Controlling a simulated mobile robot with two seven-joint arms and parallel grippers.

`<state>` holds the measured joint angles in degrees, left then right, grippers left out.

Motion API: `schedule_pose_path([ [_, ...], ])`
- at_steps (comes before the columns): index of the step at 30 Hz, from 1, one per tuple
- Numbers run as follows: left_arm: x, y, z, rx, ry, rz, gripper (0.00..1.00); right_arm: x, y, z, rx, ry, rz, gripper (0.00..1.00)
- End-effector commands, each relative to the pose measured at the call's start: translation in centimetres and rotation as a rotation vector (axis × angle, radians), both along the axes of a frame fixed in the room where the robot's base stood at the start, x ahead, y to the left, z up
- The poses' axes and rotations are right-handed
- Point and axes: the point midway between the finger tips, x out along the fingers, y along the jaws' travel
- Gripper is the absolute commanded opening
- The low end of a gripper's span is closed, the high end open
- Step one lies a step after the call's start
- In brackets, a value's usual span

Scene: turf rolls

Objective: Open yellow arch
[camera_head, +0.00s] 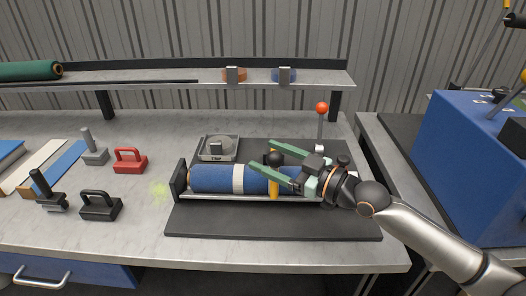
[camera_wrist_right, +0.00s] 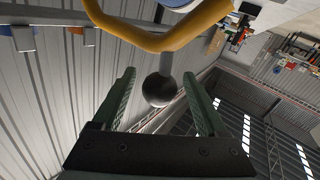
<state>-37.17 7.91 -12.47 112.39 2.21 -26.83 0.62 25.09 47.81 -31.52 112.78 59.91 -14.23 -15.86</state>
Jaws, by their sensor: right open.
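The yellow arch (camera_head: 273,190) stands over the blue roll (camera_head: 216,179) with its white band, which lies in a rack on a dark base. A black ball knob (camera_head: 273,158) is on top of the arch. My right gripper (camera_head: 262,155) is open, its green fingers reaching left with the knob between them. In the right wrist view the yellow arch (camera_wrist_right: 165,38) crosses the top, and the black knob (camera_wrist_right: 159,90) hangs between the open fingers (camera_wrist_right: 160,82); I cannot tell whether they touch it. My left gripper is not in view.
A red-knobbed lever (camera_head: 321,109) stands behind my right gripper. A small scale (camera_head: 207,157) sits behind the roll. Red (camera_head: 131,161) and black (camera_head: 100,206) handled blocks stand at left. A shelf (camera_head: 150,77) runs along the back. A blue machine (camera_head: 465,160) is at right.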

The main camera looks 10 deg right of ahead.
Motion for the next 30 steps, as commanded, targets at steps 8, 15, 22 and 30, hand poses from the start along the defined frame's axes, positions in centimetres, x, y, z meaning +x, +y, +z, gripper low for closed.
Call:
schedule_pose_path([
  [8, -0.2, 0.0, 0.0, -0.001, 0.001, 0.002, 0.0, 1.5, 1.3, 0.0, 0.0, -0.002, -0.001, 0.76],
  [15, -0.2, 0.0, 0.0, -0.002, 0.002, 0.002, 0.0, 1.6, 1.3, 0.0, -0.001, 0.0, 0.0, 0.76],
  [22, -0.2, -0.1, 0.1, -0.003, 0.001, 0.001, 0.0, 1.6, 1.3, 0.0, -0.001, 0.0, 0.0, 0.55],
  [30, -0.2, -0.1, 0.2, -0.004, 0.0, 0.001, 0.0, 1.6, 1.3, 0.0, -0.001, 0.0, 0.0, 0.25],
])
